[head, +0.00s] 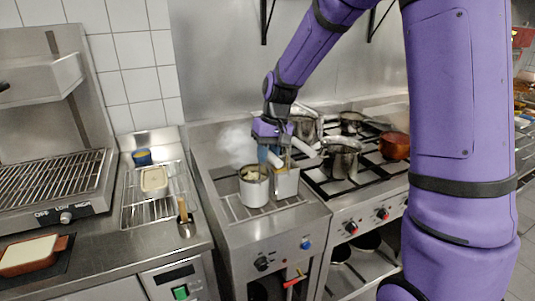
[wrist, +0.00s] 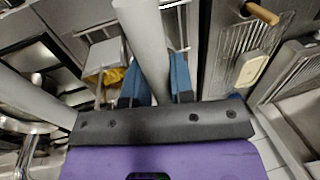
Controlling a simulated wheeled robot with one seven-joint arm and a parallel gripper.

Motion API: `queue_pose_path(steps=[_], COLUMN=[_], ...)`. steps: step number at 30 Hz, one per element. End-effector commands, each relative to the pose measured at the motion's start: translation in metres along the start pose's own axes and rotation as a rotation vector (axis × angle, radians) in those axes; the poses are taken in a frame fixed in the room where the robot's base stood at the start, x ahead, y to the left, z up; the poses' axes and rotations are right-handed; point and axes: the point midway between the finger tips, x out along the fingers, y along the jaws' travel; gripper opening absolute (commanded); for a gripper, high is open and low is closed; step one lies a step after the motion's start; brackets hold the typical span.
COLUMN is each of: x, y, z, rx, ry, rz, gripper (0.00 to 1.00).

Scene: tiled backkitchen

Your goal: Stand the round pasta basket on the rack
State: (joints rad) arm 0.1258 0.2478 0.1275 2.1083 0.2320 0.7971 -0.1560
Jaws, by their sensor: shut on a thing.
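The round pasta basket (head: 254,188) is a pale metal cylinder, upright over the wire grate (head: 262,211) in the top of the cooker. I cannot tell whether its base touches the grate. Its thick pale handle (wrist: 150,45) runs between my gripper's blue fingers (wrist: 161,85), which are shut on it. In the head view my gripper (head: 271,155) is just above the basket. The round basket's body is not clear in the wrist view. A square basket (head: 285,183) stands close on its right, with yellow contents (wrist: 112,76) and its own pale handle (wrist: 35,97).
A wire rack (head: 131,211) on the left counter holds a cream container (head: 154,180); a blue cup (head: 142,157) stands behind. A wooden-handled tool (head: 183,210) is at its front right. The stove at right carries metal pots (head: 341,158) and a brown pot (head: 395,146). Steam rises behind the baskets.

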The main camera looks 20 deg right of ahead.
Motion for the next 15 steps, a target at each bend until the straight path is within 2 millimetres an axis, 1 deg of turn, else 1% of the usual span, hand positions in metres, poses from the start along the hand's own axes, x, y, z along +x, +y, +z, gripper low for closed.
queue_pose_path(steps=[2, 3, 5, 6, 15], x=[0.0019, 0.0019, 0.0018, 0.0018, -0.0007], y=[0.0003, 0.0003, 0.0003, 0.0003, -0.0002], z=[-0.0002, 0.0001, 0.0001, 0.0001, 0.0001], rx=[0.000, 0.000, 0.000, 0.000, 0.000], ry=[0.000, -0.001, -0.001, -0.001, 0.000], rz=[0.000, 0.000, 0.000, 0.000, 0.000], gripper=[0.00, 0.32, 0.46, 0.48, 0.48])
